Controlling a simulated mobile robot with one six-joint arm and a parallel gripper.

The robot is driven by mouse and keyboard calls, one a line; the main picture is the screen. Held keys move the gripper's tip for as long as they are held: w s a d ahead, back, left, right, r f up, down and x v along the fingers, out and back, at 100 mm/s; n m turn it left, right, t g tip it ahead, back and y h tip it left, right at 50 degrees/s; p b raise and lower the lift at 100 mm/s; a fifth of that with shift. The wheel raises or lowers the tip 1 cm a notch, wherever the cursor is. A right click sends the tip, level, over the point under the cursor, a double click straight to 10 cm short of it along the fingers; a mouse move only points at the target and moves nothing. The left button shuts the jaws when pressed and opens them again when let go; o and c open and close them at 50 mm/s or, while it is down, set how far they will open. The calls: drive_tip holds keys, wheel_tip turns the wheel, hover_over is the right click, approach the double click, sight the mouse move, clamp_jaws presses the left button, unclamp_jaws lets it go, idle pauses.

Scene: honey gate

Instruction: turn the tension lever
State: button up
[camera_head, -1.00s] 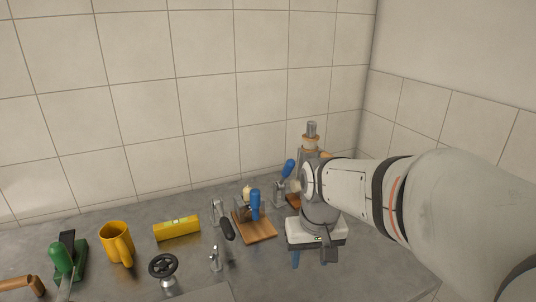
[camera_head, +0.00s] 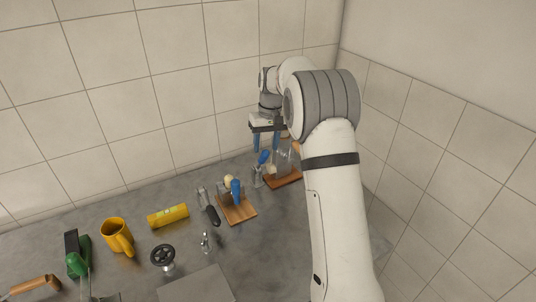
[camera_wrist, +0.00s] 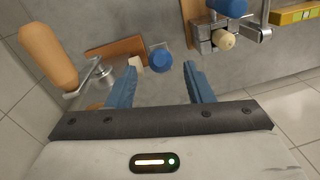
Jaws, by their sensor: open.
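My gripper (camera_head: 267,148) is open and empty, pointing down at the back right of the worktop. In the wrist view its blue fingers (camera_wrist: 160,72) frame a blue knob (camera_wrist: 160,60), with a cream knob (camera_wrist: 136,63) beside it. I see no contact; the height gap is unclear. In the head view a blue-topped lever (camera_head: 263,157) stands below the fingers. Another blue-handled lever (camera_head: 236,190) stands on a wooden board (camera_head: 242,214), and a black-handled lever (camera_head: 212,215) is left of it. I cannot tell which is the tension lever.
A wooden crank handle (camera_wrist: 48,55) is close left of the fingers in the wrist view. A brown board (camera_head: 283,181) with metal parts stands at the back right. A black handwheel (camera_head: 162,254), yellow mug (camera_head: 116,237) and yellow level (camera_head: 168,215) are further left. Tiled walls rise behind and right.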

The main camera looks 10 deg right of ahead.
sight(264, 162)
drive_tip(key=f, duration=0.6)
drive_tip(key=shift+a, duration=0.3)
drive_tip(key=shift+c, duration=0.5)
clamp_jaws()
